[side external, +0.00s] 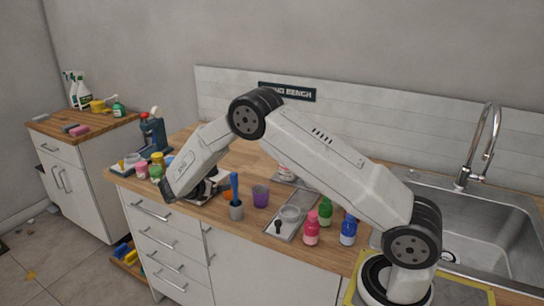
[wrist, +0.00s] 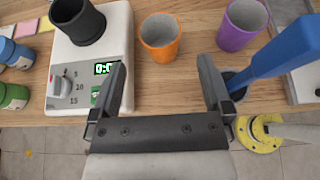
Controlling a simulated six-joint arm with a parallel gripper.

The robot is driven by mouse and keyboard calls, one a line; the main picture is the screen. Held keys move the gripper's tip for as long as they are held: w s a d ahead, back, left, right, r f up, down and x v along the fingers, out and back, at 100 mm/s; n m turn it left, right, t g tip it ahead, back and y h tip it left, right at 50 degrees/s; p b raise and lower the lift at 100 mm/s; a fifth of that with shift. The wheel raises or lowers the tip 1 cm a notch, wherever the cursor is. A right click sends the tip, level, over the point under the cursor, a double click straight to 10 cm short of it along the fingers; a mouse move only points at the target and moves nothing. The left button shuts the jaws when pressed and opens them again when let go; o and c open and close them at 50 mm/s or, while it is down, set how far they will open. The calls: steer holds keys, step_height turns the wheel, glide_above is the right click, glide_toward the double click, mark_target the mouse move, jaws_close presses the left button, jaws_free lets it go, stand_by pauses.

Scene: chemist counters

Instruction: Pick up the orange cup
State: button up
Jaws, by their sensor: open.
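The orange cup (wrist: 159,40) stands upright on the wooden counter in the wrist view, its open mouth facing up. My gripper (wrist: 162,75) is open, with nothing between its fingers. In the wrist view the cup lies beyond the fingertips, roughly centred between them and apart from both. In the side view the cup is not clearly seen; my arm's end and the things around it hide most of that spot.
A white scale (wrist: 68,70) bearing a dark cup (wrist: 78,22) stands left of the orange cup. A purple cup (wrist: 241,25) and a blue-handled tool (wrist: 280,52) stand right. Several bottles, including a pink one (side external: 311,229), stand before the sink (side external: 455,220). The counter's front edge is close.

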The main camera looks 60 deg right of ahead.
mark_target(227, 181)
steer(key=shift+x, duration=1.1)
steer(key=shift+d, duration=0.1)
steer(key=shift+x, duration=2.55)
steer(key=c, duration=1.1)
steer(key=shift+r, duration=0.25)
step_height(227, 181, up, 9)
steer(key=shift+r, duration=0.2)
